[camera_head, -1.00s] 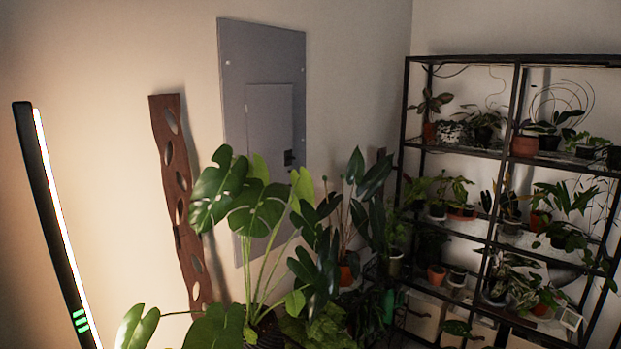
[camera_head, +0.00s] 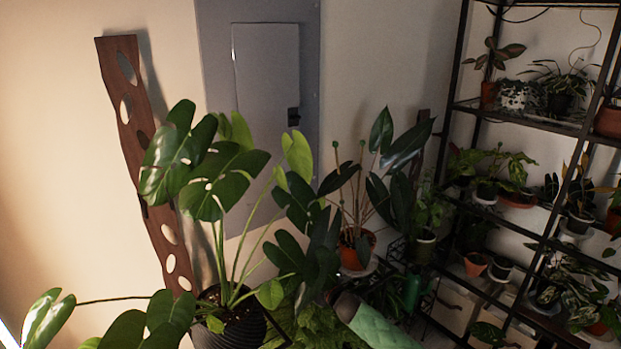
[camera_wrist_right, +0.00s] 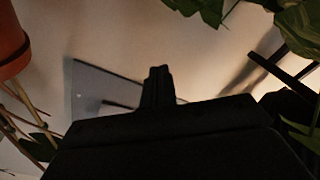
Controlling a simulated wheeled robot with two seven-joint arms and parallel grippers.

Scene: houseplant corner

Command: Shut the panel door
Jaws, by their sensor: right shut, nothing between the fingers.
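The grey panel (camera_head: 216,75) is on the wall in the upper middle of the head view. Its inner panel door (camera_head: 266,75) has a dark latch (camera_head: 293,116) at its lower right. The door looks almost flush with the frame; I cannot tell whether it is slightly ajar. Monstera leaves cover the panel's lower part. In the right wrist view, a grey panel corner (camera_wrist_right: 98,86) shows against the wall, left of my right gripper (camera_wrist_right: 158,75). That gripper is shut and empty, apparently apart from the panel. My left gripper is in neither view.
A monstera in a dark ribbed pot (camera_head: 228,322) stands before the panel. A brown board with holes (camera_head: 132,95) leans on the wall at left. A black plant shelf (camera_head: 455,105) fills the right. A terracotta pot (camera_wrist_right: 10,45) is close by in the wrist view.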

